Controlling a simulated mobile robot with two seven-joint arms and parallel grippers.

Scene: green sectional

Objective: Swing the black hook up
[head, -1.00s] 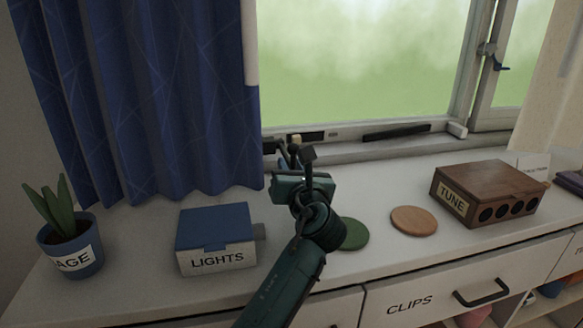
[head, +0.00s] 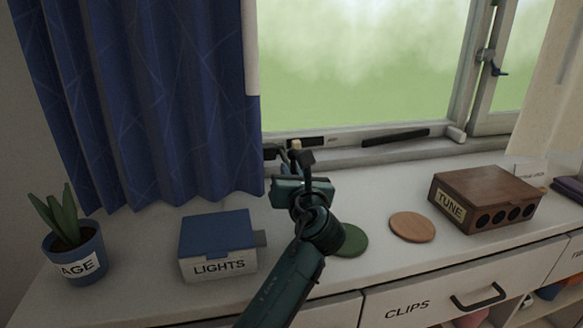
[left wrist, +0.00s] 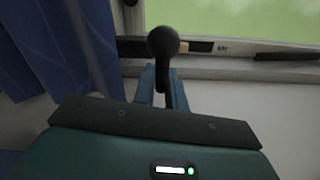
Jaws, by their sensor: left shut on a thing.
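My left gripper (head: 284,154) is at the sill by the lower left corner of the window, next to the blue curtain. In the left wrist view its two blue fingers (left wrist: 163,88) point forward and are closed around the dark stem of a black round-ended piece (left wrist: 163,43), which looks like the black hook. The rounded end stands upright above the fingertips, in front of the window frame. In the head view my own gripper and wrist hide most of the hook. My right gripper is not in view.
A blue-lidded LIGHTS box (head: 217,248) stands left of my arm, a potted plant (head: 75,255) farther left. A green coaster (head: 352,241), a tan coaster (head: 412,227) and a wooden TUNE box (head: 487,197) are on the right. The blue curtain (head: 140,100) hangs close to the gripper.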

